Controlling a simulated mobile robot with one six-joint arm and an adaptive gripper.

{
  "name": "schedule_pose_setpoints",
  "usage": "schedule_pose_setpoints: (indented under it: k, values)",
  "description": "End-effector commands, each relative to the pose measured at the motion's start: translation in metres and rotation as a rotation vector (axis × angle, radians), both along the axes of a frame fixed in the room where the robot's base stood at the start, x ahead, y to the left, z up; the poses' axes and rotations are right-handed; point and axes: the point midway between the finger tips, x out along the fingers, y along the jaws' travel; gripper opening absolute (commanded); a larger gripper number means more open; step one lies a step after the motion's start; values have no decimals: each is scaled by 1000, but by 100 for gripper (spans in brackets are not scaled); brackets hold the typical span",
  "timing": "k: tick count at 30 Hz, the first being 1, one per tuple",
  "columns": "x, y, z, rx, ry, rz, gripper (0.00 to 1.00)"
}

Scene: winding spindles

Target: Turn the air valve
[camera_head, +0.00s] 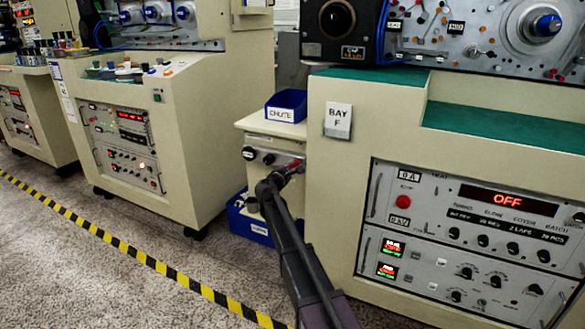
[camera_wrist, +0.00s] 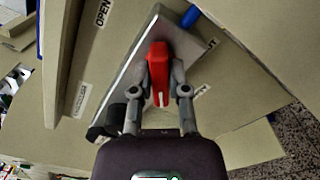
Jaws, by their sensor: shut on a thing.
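The air valve's red handle (camera_wrist: 158,66) sits on a grey metal plate (camera_wrist: 136,60) in the wrist view. My gripper (camera_wrist: 159,78) is shut on the red handle, with one finger on each side of it. In the head view my gripper (camera_head: 283,175) reaches the front panel (camera_head: 262,157) of the small cream cabinet beside Bay F, and largely hides the handle. A label reading OPEN (camera_wrist: 103,12) is to the upper left of the handle in the wrist view. Another label (camera_wrist: 209,45) to the right is partly hidden.
A blue bin marked CHUTE (camera_head: 286,105) stands on the small cabinet, and another blue bin (camera_head: 248,222) is below. The Bay F machine (camera_head: 338,190) stands close on the right. Another machine (camera_head: 205,130) is on the left. The floor between holds yellow-black tape (camera_head: 135,254).

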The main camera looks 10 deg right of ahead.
Motion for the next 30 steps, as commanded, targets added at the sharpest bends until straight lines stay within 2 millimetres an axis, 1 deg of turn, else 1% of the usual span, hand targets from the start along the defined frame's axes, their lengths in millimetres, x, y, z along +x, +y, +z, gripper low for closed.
schedule_pose_setpoints:
  k: [1, 9, 18, 24, 30]
  values:
    - [-2, -3, -1, 38, -26, -6, 0]
    - [-3, -4, -2, 244, -176, -7, 0]
    - [-3, -4, -4, 430, -313, -7, 0]
    - [-3, -4, -4, 499, -363, -8, 0]
    - [-3, -5, -4, 525, -382, -8, 0]
